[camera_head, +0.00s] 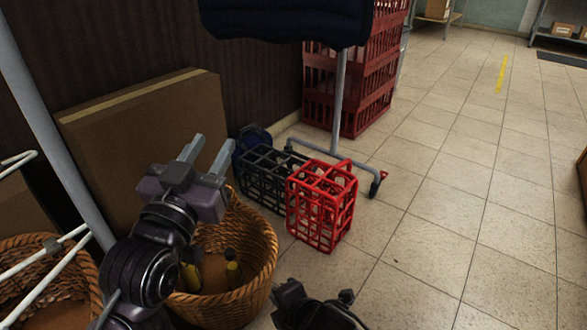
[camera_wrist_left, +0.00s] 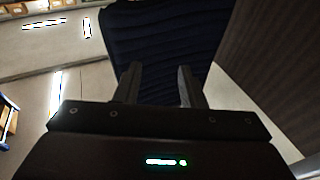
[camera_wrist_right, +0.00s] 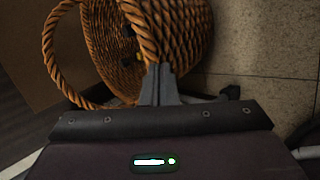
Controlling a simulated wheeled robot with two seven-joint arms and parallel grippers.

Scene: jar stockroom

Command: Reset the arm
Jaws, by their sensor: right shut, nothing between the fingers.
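My left gripper (camera_head: 214,148) is raised in front of the cardboard and above the wicker basket in the head view. Its two fingers are apart, with nothing between them; they also show in the left wrist view (camera_wrist_left: 158,85), against dark hanging cloth. My right gripper (camera_wrist_right: 158,70) has its fingers together and empty in the right wrist view. It points toward the wicker basket (camera_wrist_right: 190,35) and its looped handle; whether it touches the basket I cannot tell. In the head view, a dark part of my right arm shows low at the bottom centre.
The wicker basket (camera_head: 262,255) holds yellow bottles (camera_head: 233,268). Black (camera_head: 262,180) and red (camera_head: 320,205) bottle carriers stand to its right, beside a metal rack's foot. A cardboard box (camera_head: 150,125) leans behind. Red crates (camera_head: 365,90) are stacked farther back. Open tiled floor lies right.

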